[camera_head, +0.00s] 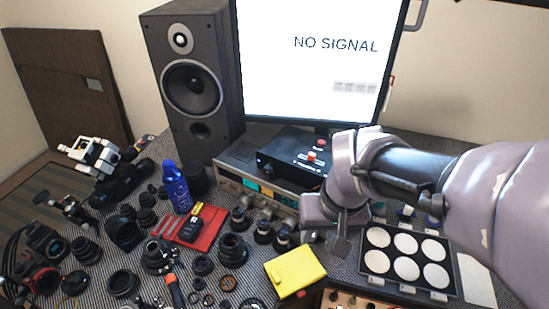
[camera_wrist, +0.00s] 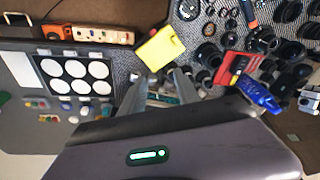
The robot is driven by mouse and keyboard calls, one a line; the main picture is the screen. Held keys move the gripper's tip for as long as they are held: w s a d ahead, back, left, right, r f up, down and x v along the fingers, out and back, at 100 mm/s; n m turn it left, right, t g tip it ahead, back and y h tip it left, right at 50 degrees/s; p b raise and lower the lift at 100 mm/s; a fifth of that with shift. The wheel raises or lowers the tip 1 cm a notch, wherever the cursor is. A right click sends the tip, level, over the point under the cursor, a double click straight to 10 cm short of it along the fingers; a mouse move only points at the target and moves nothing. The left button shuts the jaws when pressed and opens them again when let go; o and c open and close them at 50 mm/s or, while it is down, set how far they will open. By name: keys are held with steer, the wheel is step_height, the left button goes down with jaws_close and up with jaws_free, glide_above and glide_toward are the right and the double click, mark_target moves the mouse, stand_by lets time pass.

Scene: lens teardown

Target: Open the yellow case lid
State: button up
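The yellow case (camera_head: 295,268) stands near the front edge of the table in the head view, with its flat yellow lid on top looking shut. Its front side below the lid is dark. In the wrist view the yellow case (camera_wrist: 161,47) lies just beyond the fingertips, slightly above the middle. My gripper (camera_head: 326,239) is above the table, behind and to the right of the case in the head view, apart from it. In the wrist view my gripper (camera_wrist: 160,82) has its two fingers spread with nothing held between them.
A tray of white discs (camera_head: 412,286) lies to the right of the case. Several dark lens parts, a red mat (camera_head: 203,228) and a blue bottle (camera_head: 176,186) lie to the left. An amplifier (camera_head: 258,178), a speaker (camera_head: 190,75) and a monitor (camera_head: 315,60) stand behind.

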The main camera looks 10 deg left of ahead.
mark_target(277, 278)
steer(key=w+a+f+n+g+h, duration=0.1)
steer(key=w+a+f+n+g, duration=0.1)
steer(key=a+f+n, duration=0.55)
steer(key=f+b, duration=0.2)
steer(key=f, duration=0.4)
steer(key=a+f+m+b, duration=0.1)
steer(key=f+b, duration=0.1)
steer(key=f, duration=0.5)
steer(key=f+m+b, duration=0.1)
steer(key=f+b, duration=0.1)
steer(key=f, duration=0.5)
steer(key=shift+s+a+m, duration=0.15)
steer(key=shift+s+m, duration=0.1)
steer(key=shift+s, duration=0.05)
jaws_close()
